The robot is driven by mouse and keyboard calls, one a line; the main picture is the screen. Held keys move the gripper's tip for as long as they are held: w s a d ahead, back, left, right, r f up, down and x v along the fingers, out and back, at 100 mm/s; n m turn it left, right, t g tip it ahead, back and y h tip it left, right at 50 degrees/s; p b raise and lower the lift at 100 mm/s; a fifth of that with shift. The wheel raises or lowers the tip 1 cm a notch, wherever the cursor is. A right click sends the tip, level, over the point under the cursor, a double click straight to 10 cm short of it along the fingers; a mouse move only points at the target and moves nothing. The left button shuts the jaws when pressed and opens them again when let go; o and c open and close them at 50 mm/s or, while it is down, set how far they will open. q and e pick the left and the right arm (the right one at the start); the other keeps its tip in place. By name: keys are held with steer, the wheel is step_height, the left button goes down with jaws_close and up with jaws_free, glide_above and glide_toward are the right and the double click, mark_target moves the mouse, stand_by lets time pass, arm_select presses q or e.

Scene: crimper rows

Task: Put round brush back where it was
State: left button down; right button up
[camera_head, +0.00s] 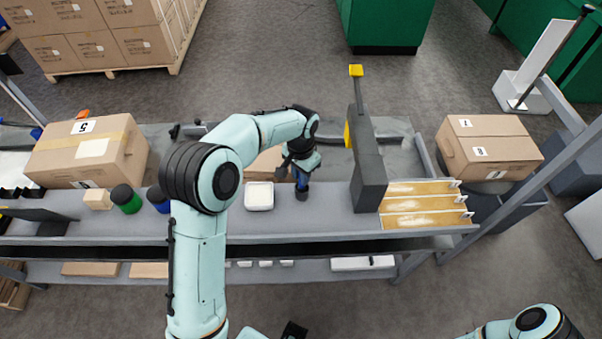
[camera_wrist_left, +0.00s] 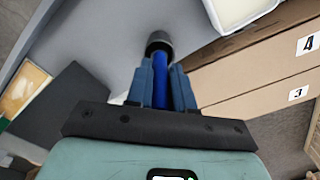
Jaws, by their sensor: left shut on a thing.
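The round brush (camera_wrist_left: 160,80) has a blue handle and a dark round end. In the left wrist view it sits lengthwise between the two blue fingers of my left gripper (camera_wrist_left: 161,88), which is shut on it. In the head view my left gripper (camera_head: 301,176) points down over the grey bench, just right of a white dish (camera_head: 259,196). The brush's dark end (camera_head: 301,194) shows below the fingers, at or just above the bench top; I cannot tell if it touches. My right gripper cannot be made out; only part of that arm shows at the lower right.
A dark upright panel (camera_head: 368,165) stands right of the gripper, with wooden-bottomed trays (camera_head: 425,205) beyond. Left are a green-bodied jar (camera_head: 126,199), a blue-bodied jar (camera_head: 157,197) and a large carton (camera_head: 85,150). Numbered boxes (camera_wrist_left: 255,75) lie close by in the wrist view.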

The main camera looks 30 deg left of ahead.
arm_select(q)
steer(key=shift+f, duration=0.1)
steer(key=c, duration=1.4)
jaws_free()
steer(key=shift+f, duration=0.1)
steer(key=o, duration=0.4)
step_height(320, 180, up, 12)
steer(key=shift+r+p, duration=0.25)
steer(key=shift+p, duration=0.5)
arm_select(e)
steer(key=shift+w+r, duration=0.5)
steer(key=shift+r, duration=0.4)
arm_select(q)
steer(key=shift+f, duration=0.1)
